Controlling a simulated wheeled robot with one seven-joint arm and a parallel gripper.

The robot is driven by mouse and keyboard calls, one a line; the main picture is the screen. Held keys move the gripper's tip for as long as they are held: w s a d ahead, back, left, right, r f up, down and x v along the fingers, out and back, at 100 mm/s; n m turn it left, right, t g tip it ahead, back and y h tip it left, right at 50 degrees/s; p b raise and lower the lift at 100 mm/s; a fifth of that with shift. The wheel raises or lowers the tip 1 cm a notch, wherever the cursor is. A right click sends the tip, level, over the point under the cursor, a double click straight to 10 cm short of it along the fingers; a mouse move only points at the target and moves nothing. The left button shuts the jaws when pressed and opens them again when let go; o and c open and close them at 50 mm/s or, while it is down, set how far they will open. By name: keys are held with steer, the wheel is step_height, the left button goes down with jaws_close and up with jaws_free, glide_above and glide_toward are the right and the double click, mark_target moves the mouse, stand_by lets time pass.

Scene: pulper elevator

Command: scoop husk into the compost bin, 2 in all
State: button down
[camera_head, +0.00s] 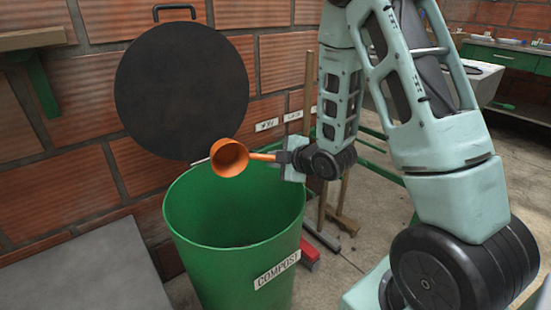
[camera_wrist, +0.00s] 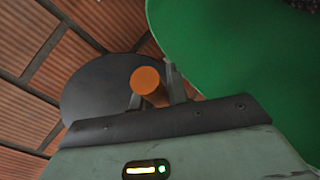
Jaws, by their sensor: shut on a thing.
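My gripper (camera_head: 284,158) is shut on the handle of an orange scoop (camera_head: 229,158). It holds the scoop over the rim of the green compost bin (camera_head: 270,240), which has a white COMPOST label. The scoop's cup is tipped with its round opening toward the head camera, and I see no husk in it. The wrist view shows the orange handle end (camera_wrist: 146,81) between the fingers, with the green bin wall (camera_wrist: 230,70) at upper right. A little dark material shows at that view's top right corner. The bin's floor is mostly hidden in the head view.
A round black lid (camera_head: 181,92) with a handle leans against the brick wall behind the bin. A grey slab (camera_head: 90,275) lies at lower left. Wooden handles (camera_head: 308,90) and a red brush head (camera_head: 309,254) stand right of the bin. A green bench (camera_head: 508,56) is at far right.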

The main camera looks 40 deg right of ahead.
steer(key=w+g+p, duration=0.1)
steer(key=g+p, duration=0.4)
steer(key=p, duration=0.3)
steer(key=w+m+g+y+p, duration=0.1)
steer(key=g+p, duration=0.5)
steer(key=p, duration=0.3)
steer(key=w+r+m+g+y+p, duration=0.1)
steer(key=g+p, duration=0.5)
steer(key=p, duration=0.3)
steer(key=shift+w+d+r, duration=0.1)
steer(key=shift+w+d, duration=0.1)
steer(key=shift+d, duration=0.05)
stand_by(0.3)
steer(key=shift+r, duration=0.1)
